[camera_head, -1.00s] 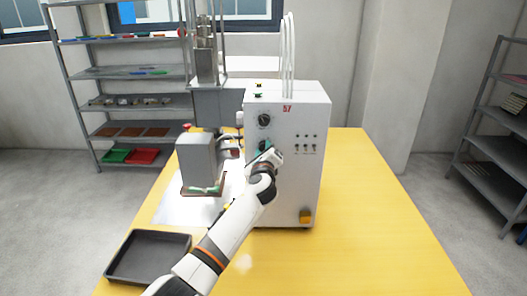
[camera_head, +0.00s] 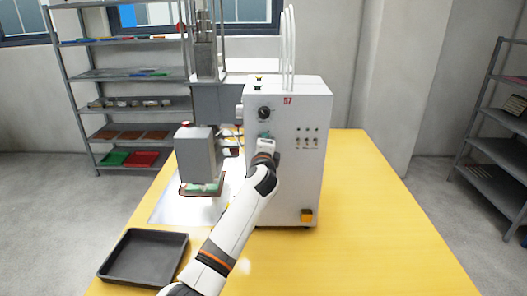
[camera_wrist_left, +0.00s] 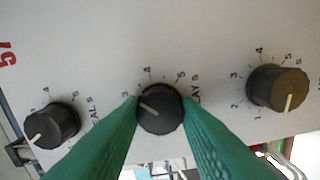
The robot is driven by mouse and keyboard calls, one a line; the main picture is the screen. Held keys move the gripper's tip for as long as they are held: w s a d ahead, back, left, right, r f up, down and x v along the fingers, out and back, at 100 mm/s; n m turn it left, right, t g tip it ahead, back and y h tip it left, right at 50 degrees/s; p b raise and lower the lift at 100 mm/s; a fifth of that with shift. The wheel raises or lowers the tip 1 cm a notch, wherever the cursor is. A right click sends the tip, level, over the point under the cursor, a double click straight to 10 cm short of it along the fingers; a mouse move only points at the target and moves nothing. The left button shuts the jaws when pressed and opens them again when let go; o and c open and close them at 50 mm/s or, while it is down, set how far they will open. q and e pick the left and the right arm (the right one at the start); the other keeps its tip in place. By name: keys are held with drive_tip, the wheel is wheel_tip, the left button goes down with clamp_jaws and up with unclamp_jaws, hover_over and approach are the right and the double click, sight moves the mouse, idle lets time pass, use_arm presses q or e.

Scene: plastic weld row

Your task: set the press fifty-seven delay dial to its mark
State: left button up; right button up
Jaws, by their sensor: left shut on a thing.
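The press's white control box (camera_head: 310,150) carries a red 57 and stands on the yellow table. Its middle dial (camera_wrist_left: 160,110), black with a pale pointer line, sits beside lettering partly hidden, ending "LAY s". The pointer aims left and slightly up, close to the 3. I cannot make out a separate set mark. My left gripper (camera_wrist_left: 162,112) has its green fingers shut on this dial, one on each side. In the head view the left gripper (camera_head: 264,138) covers the dial, below the top dial (camera_head: 264,114).
In the wrist view, similar dials sit to the left (camera_wrist_left: 52,126) and right (camera_wrist_left: 277,90). Small switches (camera_head: 306,142) are right of the gripper. The press head (camera_head: 196,155) stands close left of my forearm. A black tray (camera_head: 145,257) lies front left. The table's right side is clear.

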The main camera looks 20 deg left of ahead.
use_arm(q)
drive_tip(key=shift+f+n+b, duration=0.2)
drive_tip(key=shift+n+b, duration=3.65)
drive_tip(key=shift+n, duration=3.05)
drive_tip(key=o, duration=1)
drive_tip(key=shift+c, duration=0.2)
drive_tip(key=shift+r, duration=0.1)
